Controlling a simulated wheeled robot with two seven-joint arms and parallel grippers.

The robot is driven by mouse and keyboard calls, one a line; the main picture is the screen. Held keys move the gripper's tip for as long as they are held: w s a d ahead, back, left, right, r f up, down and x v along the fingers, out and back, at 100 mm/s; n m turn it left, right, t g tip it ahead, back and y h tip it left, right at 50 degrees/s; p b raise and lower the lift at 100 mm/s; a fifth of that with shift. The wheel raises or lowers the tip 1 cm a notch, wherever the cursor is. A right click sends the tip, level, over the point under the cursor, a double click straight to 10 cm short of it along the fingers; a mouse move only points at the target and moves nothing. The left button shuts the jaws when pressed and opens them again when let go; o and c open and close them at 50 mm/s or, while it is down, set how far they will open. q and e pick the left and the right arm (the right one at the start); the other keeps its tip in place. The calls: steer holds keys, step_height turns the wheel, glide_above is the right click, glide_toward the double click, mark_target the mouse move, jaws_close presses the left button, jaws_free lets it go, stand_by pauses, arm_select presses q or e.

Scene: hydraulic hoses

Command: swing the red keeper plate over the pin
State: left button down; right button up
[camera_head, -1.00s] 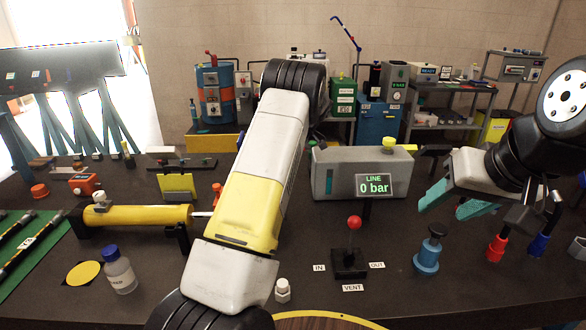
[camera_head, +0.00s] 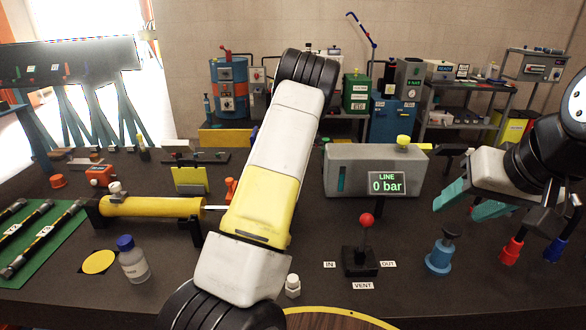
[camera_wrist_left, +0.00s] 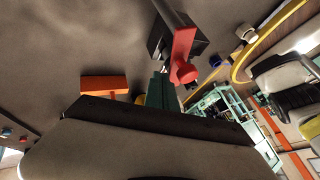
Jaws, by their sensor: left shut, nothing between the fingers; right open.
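In the left wrist view a red plate with a round red knob (camera_wrist_left: 183,50), which looks like the keeper plate, sits against a black block (camera_wrist_left: 160,40) at the end of a grey rod. The pin cannot be made out. My left gripper (camera_wrist_left: 160,92) shows teal fingers, shut and empty, just below the plate's knob; contact cannot be told. In the head view my left arm hides this gripper and the plate. The yellow cylinder (camera_head: 150,206) lies left of that arm, its rod running behind it. My right gripper (camera_head: 470,200) is open and empty at the right.
An orange block (camera_wrist_left: 103,84) lies left of the left fingers in the wrist view. A red-knobbed lever (camera_head: 365,222), a grey LINE 0 bar box (camera_head: 345,172), a blue fitting (camera_head: 440,255) and a bottle (camera_head: 132,262) stand on the dark bench.

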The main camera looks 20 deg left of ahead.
arm_select(q)
steer(key=shift+s, duration=0.55)
steer(key=shift+s+d, duration=0.1)
steer(key=shift+s, duration=0.05)
stand_by(0.4)
steer(key=v, duration=0.7)
steer(key=shift+w+r, duration=0.2)
steer(key=shift+r, duration=0.15)
steer(key=shift+d, duration=0.1)
